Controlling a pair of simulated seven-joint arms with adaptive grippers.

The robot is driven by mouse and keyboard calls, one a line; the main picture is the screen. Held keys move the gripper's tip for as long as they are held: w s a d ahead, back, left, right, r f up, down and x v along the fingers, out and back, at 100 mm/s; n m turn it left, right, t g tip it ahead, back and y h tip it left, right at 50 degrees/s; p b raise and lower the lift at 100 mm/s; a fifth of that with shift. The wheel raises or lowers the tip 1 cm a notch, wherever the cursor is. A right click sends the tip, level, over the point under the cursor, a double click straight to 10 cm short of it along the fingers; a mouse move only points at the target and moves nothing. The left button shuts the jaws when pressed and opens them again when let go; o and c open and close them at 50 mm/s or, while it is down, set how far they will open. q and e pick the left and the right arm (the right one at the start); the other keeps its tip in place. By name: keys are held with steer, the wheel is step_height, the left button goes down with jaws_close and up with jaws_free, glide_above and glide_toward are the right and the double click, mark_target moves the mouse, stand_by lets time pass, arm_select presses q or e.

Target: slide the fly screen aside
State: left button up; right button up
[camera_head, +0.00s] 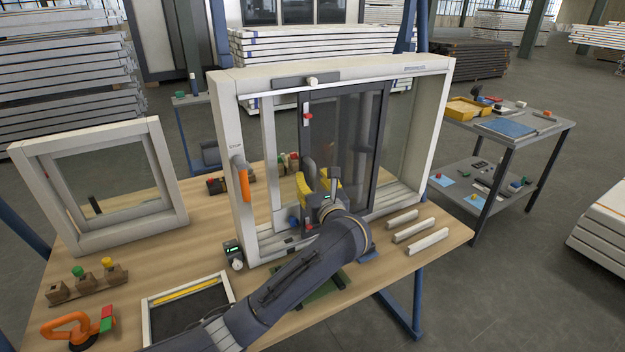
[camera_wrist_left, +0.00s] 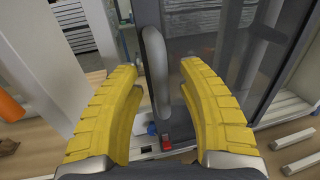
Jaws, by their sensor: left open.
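The fly screen (camera_head: 345,125) is a dark-framed, see-through panel standing upright inside the large white frame (camera_head: 238,165). It also shows in the left wrist view (camera_wrist_left: 215,75). A grey upright bar handle (camera_wrist_left: 156,70) is at the screen's left edge. My left gripper (camera_head: 318,185) is in front of the lower left part of the screen. Its yellow fingers are open, one on each side of the handle in the left wrist view, with gaps visible. My right gripper is not in view.
A smaller white frame (camera_head: 160,180) stands at the left. An orange handle (camera_head: 240,180) is on the large frame's left post. A small framed screen (camera_head: 149,322), an orange suction tool (camera_head: 75,330) and pale strips (camera_head: 420,241) lie on the wooden bench. A side table (camera_head: 560,130) stands right.

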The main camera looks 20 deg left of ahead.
arm_select(q)
steer(key=shift+w+a, duration=0.1)
steer(key=shift+w, duration=0.05)
jaws_close()
stand_by(0.4)
